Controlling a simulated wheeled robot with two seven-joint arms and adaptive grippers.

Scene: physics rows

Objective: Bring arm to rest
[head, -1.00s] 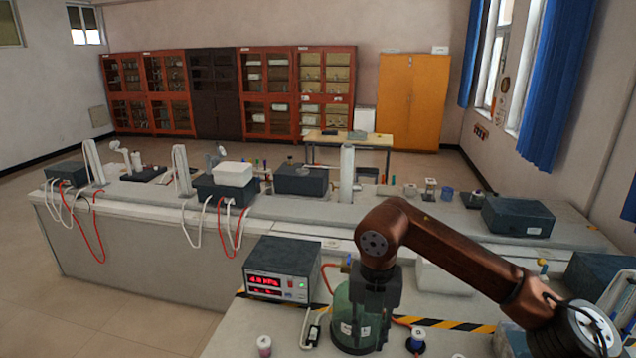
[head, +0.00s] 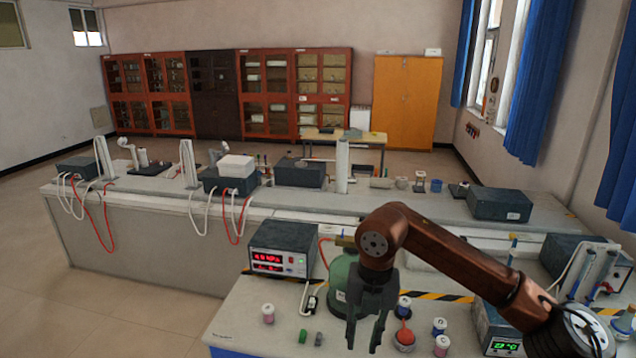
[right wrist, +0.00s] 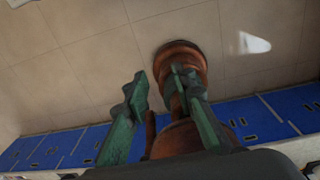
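My right arm (head: 465,262) is copper-brown and comes in from the lower right of the head view, bent at a raised joint. Its dark right gripper (head: 365,325) hangs from that joint with the fingers pointing down, in front of a green glass jar (head: 343,272) and partly hiding it. In the right wrist view the two greenish fingers (right wrist: 160,115) are apart with nothing between them. The left gripper is in neither view.
The near bench (head: 245,325) holds a power supply with red digits (head: 282,248), small jars (head: 268,314) and a box with a green display (head: 500,330). A long bench (head: 150,222) stands behind. The wrist view shows tiled floor (right wrist: 70,90) and blue panels (right wrist: 60,148).

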